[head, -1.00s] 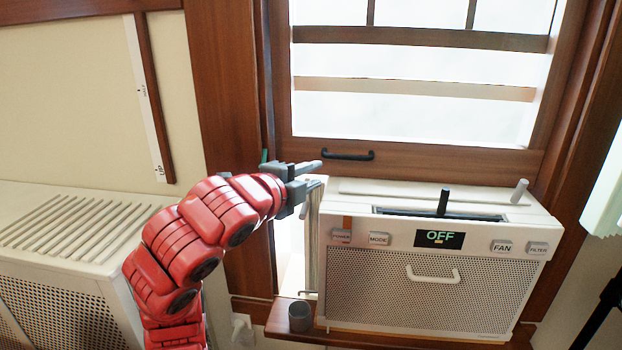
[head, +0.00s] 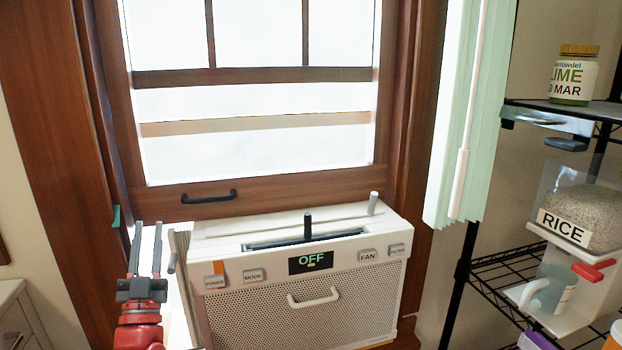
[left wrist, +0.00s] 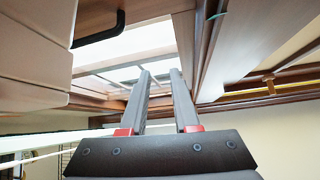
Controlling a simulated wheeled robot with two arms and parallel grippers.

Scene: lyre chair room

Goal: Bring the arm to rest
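My left arm is red and comes in at the lower left of the head view. Its grey left gripper (head: 147,248) points up, just left of the window air conditioner (head: 310,305). Its two fingers stand apart with nothing between them. The left wrist view also shows the gripper (left wrist: 160,82) open and empty, its fingers aimed up past the window frame. The gap between gripper and air conditioner is hard to judge. My right gripper is in neither view.
The air conditioner's display (head: 311,262) reads OFF. A black handle (head: 208,197) is on the wooden window sash above it. Pale green blinds (head: 460,120) hang at the right. A black wire shelf (head: 490,280) holds a rice container (head: 585,215) and a jar (head: 573,78).

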